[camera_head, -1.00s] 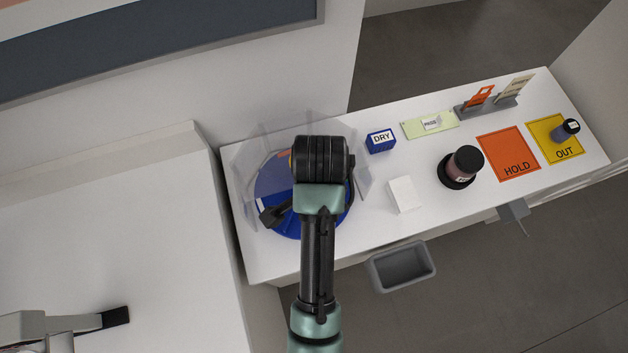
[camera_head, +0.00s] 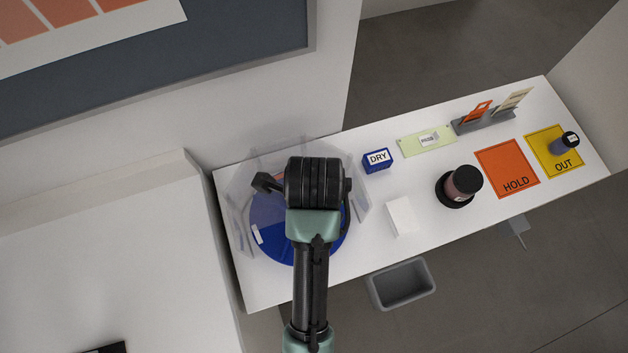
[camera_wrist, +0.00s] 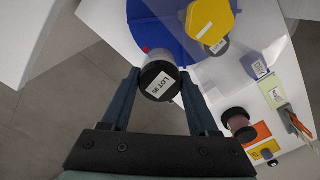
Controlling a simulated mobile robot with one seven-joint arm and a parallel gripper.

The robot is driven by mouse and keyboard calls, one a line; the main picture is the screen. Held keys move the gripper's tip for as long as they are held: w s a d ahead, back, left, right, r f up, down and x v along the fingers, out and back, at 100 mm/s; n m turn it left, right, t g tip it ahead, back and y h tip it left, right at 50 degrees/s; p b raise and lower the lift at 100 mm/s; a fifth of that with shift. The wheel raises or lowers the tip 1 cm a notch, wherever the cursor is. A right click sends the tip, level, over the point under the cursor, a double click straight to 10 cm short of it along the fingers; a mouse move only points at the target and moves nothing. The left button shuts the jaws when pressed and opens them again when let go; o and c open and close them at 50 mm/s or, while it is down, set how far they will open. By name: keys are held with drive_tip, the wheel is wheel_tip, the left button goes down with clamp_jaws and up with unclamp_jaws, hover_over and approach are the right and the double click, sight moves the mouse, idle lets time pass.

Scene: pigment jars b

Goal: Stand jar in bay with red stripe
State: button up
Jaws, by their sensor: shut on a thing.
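A jar with a black lid marked LOT 95 (camera_wrist: 160,80) is between the fingers of my gripper (camera_wrist: 160,98) in the wrist view. My gripper is shut on it. The jar is over or beside the edge of the blue round base (camera_wrist: 142,12), which has clear upright walls; I cannot tell whether it touches the base. A small red mark (camera_wrist: 146,49) shows on the base beside the jar. In the head view my wrist covers part of the base (camera_head: 275,240) and hides the jar.
A yellow hexagonal top (camera_wrist: 208,18) is on the base. To its right stand a blue DRY block (camera_head: 377,161), a white box (camera_head: 401,216) and a dark-lidded jar (camera_head: 463,183). Orange HOLD (camera_head: 505,165) and yellow OUT (camera_head: 545,140) mats lie further right. A grey bin (camera_head: 402,283) is below.

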wheel_tip(320, 180, down, 12)
drive_tip(key=shift+f+p, duration=0.25)
drive_tip(key=shift+p, duration=0.5)
drive_tip(key=shift+f, duration=0.2)
drive_tip(key=o, duration=1.4)
drive_tip(key=shift+r, duration=0.1)
wheel_tip(320, 180, up, 12)
drive_tip(key=p, duration=1)
drive_tip(key=shift+r, duration=0.1)
